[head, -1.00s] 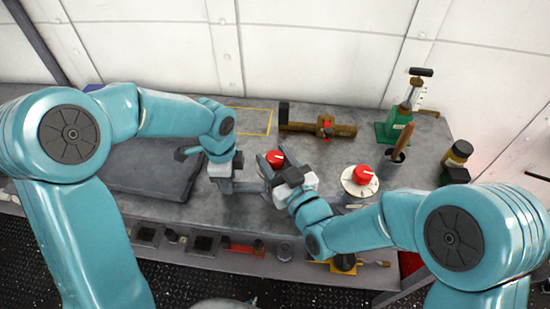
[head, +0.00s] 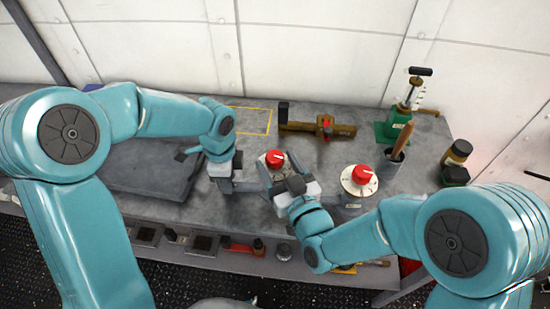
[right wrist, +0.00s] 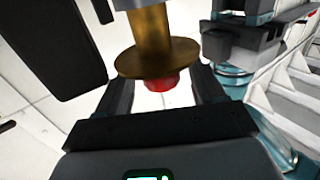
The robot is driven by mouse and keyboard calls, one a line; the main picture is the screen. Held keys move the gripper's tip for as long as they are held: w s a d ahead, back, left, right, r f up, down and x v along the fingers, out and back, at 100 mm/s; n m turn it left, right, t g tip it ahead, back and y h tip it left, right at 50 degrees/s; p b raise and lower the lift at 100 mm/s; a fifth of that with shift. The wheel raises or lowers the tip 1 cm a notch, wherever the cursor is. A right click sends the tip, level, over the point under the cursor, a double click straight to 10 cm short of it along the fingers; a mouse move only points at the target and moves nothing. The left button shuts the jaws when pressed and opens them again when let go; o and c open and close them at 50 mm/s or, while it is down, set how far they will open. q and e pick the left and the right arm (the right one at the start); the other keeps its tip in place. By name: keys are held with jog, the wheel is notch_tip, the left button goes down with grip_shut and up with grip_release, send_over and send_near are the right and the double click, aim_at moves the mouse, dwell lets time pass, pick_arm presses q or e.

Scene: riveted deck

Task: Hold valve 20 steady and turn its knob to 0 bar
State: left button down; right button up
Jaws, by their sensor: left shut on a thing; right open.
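A valve with a red knob (head: 275,157) over a pale dial stands mid-bench, between my two grippers in the head view. A second red-knobbed valve (head: 361,174) with a pale dial stands to its right. No valve number or dial reading is legible. My left gripper (head: 248,187) is shut at the left side of the first valve, gripping its body; the contact is mostly hidden. My right gripper (head: 279,177) is open near that valve's front. In the right wrist view, a brass body with a flange (right wrist: 158,62) and red knob (right wrist: 160,84) shows between its open fingers (right wrist: 163,92).
A brass fitting with a red part (head: 322,128) lies behind the valves. A green pump (head: 394,130), a cup with a wooden handle (head: 393,163) and a dark jar (head: 456,160) stand at right. A dark grey mat (head: 145,180) lies left. Several items fill the lower front edge.

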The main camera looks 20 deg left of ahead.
aim_at(281, 164)
jog(key=v, duration=0.5)
jog(key=shift+s+d, duration=0.2)
jog(key=shift+w+d+r+g+y, duration=0.2)
jog(key=shift+w+d+g+y, duration=0.1)
jog(key=shift+d+y, duration=0.1)
jog(key=d+n+g+y, duration=0.2)
jog(key=d+n+g, duration=0.1)
jog(key=d+g, duration=0.1)
jog(key=shift+n, duration=0.3)
jog(key=x, duration=1.1)
jog(key=shift+s+a+r, duration=0.2)
jog(key=shift+a+r, duration=0.05)
jog(key=shift+r, duration=0.1)
jog(key=shift+c, duration=0.3)
jog(key=c, duration=0.9)
